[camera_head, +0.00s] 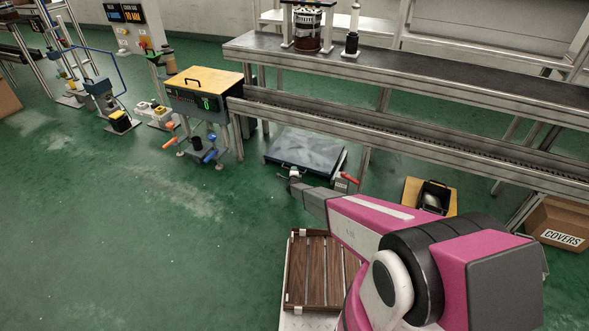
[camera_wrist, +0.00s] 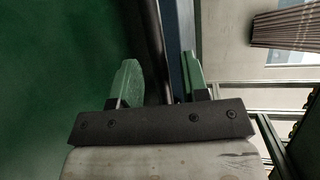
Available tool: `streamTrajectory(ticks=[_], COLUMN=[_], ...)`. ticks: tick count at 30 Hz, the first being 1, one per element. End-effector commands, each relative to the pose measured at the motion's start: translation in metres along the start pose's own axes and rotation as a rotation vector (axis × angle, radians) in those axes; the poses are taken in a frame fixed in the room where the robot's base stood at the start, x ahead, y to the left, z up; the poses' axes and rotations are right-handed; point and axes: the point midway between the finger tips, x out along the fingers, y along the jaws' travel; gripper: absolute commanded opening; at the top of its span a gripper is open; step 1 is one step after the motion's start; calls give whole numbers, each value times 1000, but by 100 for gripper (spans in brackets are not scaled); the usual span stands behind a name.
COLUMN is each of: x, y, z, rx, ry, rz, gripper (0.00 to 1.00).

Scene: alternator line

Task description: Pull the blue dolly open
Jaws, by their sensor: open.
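A low dolly with a grey top and dark blue-black edges (camera_head: 306,150) stands on the floor under the conveyor. My gripper (camera_head: 294,177) is close to its front left edge in the head view, with its fingers small and partly hidden by the wrist. In the wrist view the two fingers of my gripper (camera_wrist: 160,80) are apart. A dark bar (camera_wrist: 153,40) runs lengthwise into the gap between them, beside a blue-grey strip (camera_wrist: 187,42) near the right finger. I cannot tell whether either finger touches the bar.
A conveyor (camera_head: 400,130) runs above the dolly. A wooden-topped cart (camera_head: 203,82) stands to the left. A slatted brown tray (camera_head: 318,270) lies near my arm, and a box marked COVERS (camera_head: 560,222) stands at the right. The green floor at left front is clear.

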Motion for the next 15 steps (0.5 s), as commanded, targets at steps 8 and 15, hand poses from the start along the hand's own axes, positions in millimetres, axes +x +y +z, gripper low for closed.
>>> streamTrajectory(ticks=[8, 15], x=[4, 4], y=[2, 2], z=[1, 1], rx=[-1, -1], ry=[-2, -2], rz=[1, 0], gripper=[41, 12])
